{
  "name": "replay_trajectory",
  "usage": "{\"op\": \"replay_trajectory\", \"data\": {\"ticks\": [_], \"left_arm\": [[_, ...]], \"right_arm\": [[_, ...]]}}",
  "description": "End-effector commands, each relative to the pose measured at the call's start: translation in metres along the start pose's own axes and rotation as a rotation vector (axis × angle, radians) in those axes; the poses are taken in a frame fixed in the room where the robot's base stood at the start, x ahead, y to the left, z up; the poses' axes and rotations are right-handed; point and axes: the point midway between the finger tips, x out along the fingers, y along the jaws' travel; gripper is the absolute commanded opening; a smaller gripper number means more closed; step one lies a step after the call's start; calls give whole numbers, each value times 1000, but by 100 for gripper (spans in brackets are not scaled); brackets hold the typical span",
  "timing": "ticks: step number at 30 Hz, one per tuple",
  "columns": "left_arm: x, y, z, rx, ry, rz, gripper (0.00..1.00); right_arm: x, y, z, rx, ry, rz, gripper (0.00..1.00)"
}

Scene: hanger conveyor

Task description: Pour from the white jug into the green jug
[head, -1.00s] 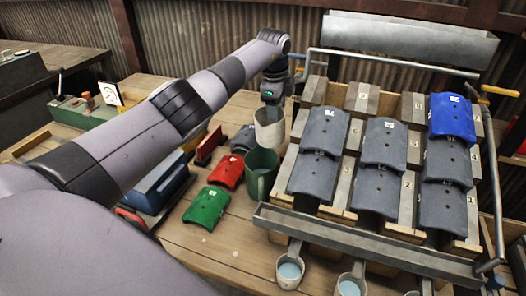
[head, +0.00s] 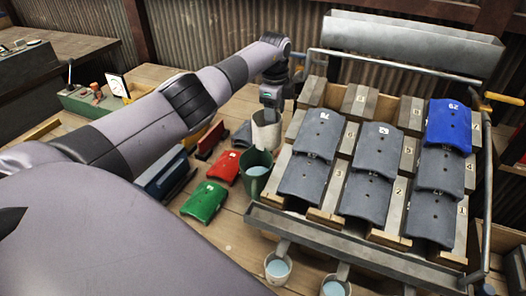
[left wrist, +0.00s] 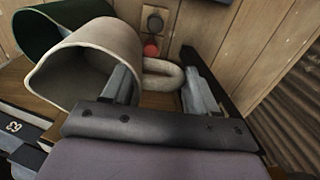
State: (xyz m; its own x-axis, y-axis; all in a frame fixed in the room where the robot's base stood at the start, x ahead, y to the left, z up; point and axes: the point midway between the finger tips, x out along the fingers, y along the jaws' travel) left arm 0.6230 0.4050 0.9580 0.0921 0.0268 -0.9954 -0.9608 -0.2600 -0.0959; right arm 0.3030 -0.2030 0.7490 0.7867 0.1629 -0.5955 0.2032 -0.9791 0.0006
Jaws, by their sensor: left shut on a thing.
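My left gripper (head: 272,94) is shut on the white jug (head: 266,133), just behind the green jug (head: 257,184) in the head view. In the left wrist view, the fingers (left wrist: 160,88) are on either side of the white jug's looped handle (left wrist: 162,74). The white jug's open mouth shows there, with no liquid visible in it. The green jug (left wrist: 35,28) is close beside it; I cannot tell whether they touch. The green jug stands on the table, with pale blue liquid (head: 257,171) inside. My right gripper is not in view.
A rack of grey tiles (head: 365,160) with one blue tile (head: 450,125) stands close on the right. A green tile (head: 204,203) and a red tile (head: 225,167) lie left of the jugs. Cups of blue liquid (head: 278,268) hang below the rack's front edge.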

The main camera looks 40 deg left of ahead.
Motion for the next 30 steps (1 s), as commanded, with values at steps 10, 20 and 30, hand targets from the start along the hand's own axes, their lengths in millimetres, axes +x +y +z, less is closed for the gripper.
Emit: {"op": "replay_trajectory", "data": {"ticks": [10, 20, 30], "left_arm": [[-19, -3, 0, 0, 1, -7, 0], [-34, -5, -1, 1, 2, -7, 0], [-33, -5, -1, 1, 2, -7, 0]], "right_arm": [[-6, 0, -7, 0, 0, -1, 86], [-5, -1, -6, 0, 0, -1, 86], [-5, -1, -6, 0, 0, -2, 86]]}}
